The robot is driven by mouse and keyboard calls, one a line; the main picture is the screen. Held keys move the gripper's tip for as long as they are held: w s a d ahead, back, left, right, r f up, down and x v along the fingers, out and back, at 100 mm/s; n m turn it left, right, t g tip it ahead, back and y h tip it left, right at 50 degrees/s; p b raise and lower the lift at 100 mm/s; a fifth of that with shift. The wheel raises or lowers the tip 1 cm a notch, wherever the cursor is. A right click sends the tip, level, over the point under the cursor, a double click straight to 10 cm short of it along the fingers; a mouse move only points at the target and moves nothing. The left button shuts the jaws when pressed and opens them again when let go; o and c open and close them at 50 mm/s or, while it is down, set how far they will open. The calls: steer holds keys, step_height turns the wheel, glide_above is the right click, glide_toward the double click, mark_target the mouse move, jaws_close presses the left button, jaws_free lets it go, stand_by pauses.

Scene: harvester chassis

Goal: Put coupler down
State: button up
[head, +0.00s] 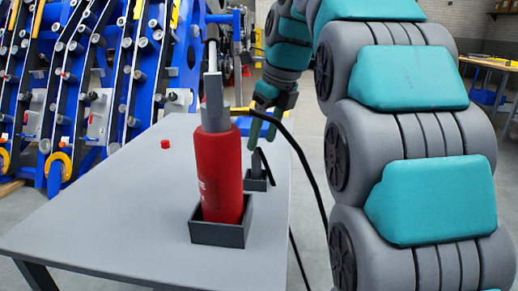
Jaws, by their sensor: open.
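A red cylinder tool (220,172) with a grey head and a light upright tip stands upright in a black square holder (217,234) on the grey table. A smaller black holder (256,184) sits behind it, to the right. A dark upright piece (257,164) stands in this holder; it looks like the coupler, but it is small and I cannot be sure. My gripper (262,140) is just above it, pointing down, with its teal fingers apart. I cannot tell whether the fingers touch the piece. The red tool hides part of this area.
A small red piece (165,144) lies on the table (120,220). The table's left part is clear. A blue machine frame (183,60) stands behind.

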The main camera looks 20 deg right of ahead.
steer(key=shift+p+v, duration=1)
steer(key=shift+v, duration=1.55)
